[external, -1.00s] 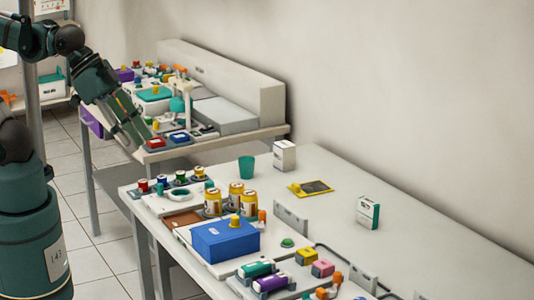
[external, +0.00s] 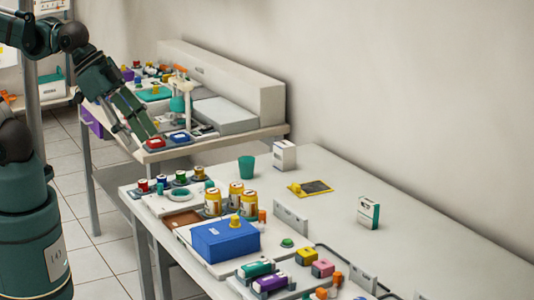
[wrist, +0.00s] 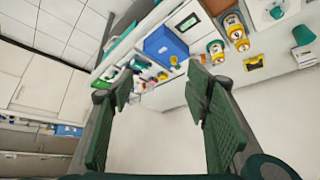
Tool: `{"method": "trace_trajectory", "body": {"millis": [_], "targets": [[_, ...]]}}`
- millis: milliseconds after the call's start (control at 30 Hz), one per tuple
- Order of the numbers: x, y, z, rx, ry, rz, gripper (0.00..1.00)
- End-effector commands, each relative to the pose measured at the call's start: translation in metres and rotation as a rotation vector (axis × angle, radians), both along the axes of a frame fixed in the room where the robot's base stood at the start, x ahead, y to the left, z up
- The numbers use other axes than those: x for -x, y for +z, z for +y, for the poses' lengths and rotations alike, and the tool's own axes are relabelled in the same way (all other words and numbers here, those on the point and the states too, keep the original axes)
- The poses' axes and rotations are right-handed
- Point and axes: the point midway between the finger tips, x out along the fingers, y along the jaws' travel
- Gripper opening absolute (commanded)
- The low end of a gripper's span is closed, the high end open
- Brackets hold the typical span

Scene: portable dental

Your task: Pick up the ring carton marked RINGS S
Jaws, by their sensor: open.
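Two small cartons stand upright on the long near table, and their print is too small for me to tell which reads RINGS S. One is a white carton (external: 284,155) near the back, beside the green cup (external: 246,167). The other is a white and green carton (external: 368,212) farther right, on a clear part of the table. My gripper (external: 142,133) is at the left, near the front edge of the far table and well away from both cartons. In the wrist view my gripper (wrist: 161,85) is open, with nothing between its fingers.
A blue box (external: 225,241), yellow-capped jars (external: 236,194) and a white tray (external: 181,195) crowd the near table's front. A yellow-edged dark tray (external: 310,188) lies between the cartons. Red and blue boxes (external: 179,138) sit near my gripper. The table's right rear is largely clear.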

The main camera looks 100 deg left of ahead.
Motion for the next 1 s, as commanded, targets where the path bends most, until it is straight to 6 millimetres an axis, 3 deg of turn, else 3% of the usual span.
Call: {"method": "trace_trajectory", "body": {"millis": [467, 1000], "targets": [[-0.054, 0.024, 0.043, -0.058, -0.063, 0.081, 0.48], [-0.124, 0.035, 0.116, -0.102, -0.165, 0.176, 0.48]]}}
